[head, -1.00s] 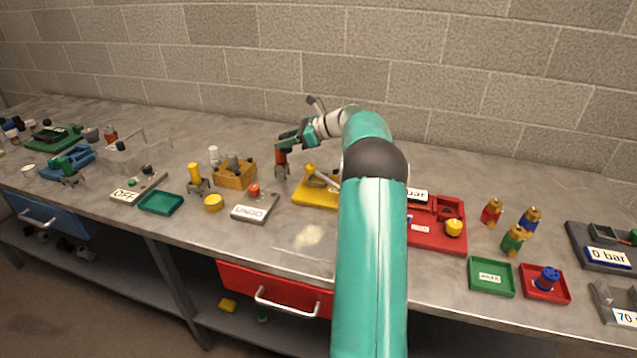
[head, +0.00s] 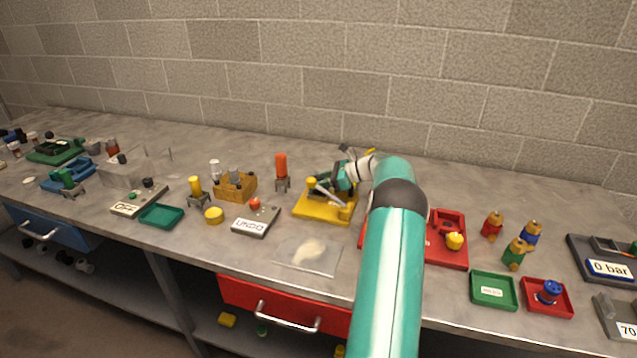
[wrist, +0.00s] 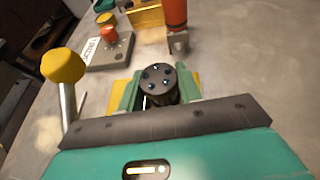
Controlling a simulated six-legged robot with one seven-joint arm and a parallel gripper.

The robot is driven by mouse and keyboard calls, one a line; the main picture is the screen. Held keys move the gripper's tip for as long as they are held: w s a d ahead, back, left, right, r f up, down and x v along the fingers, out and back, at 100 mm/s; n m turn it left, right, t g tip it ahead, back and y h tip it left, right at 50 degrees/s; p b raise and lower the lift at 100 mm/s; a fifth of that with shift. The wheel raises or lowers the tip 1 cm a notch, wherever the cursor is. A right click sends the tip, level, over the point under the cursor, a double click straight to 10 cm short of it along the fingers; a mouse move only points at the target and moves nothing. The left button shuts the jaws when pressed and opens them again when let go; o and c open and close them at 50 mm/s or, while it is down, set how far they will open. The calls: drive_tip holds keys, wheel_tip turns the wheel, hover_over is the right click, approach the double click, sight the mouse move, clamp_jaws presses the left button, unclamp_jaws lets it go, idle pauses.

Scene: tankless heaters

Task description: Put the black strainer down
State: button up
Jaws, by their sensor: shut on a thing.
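The black strainer (wrist: 158,85) is a short dark cylinder with several small holes in its top face. In the wrist view it sits between the green fingers of my gripper (wrist: 158,92), which is shut on it. In the head view my gripper (head: 340,182) is at the yellow base (head: 318,214), close to its lever. The strainer cannot be made out there. In the wrist view the yellow base shows partly behind the fingers; I cannot tell whether the strainer touches it.
The lever's yellow knob (wrist: 63,66) stands just left of my gripper in the wrist view. An orange-red cylinder (head: 281,167) on a grey stand is left of the base. A grey button box (head: 252,222) and clear bag (head: 308,254) lie nearer the front.

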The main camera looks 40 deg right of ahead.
drive_tip(key=shift+f, duration=0.75)
drive_tip(key=o, duration=1.1)
drive_tip(key=shift+r, duration=0.15)
drive_tip(key=shift+r, duration=0.35)
drive_tip(key=v, duration=1.2)
drive_tip(key=shift+r, duration=0.1)
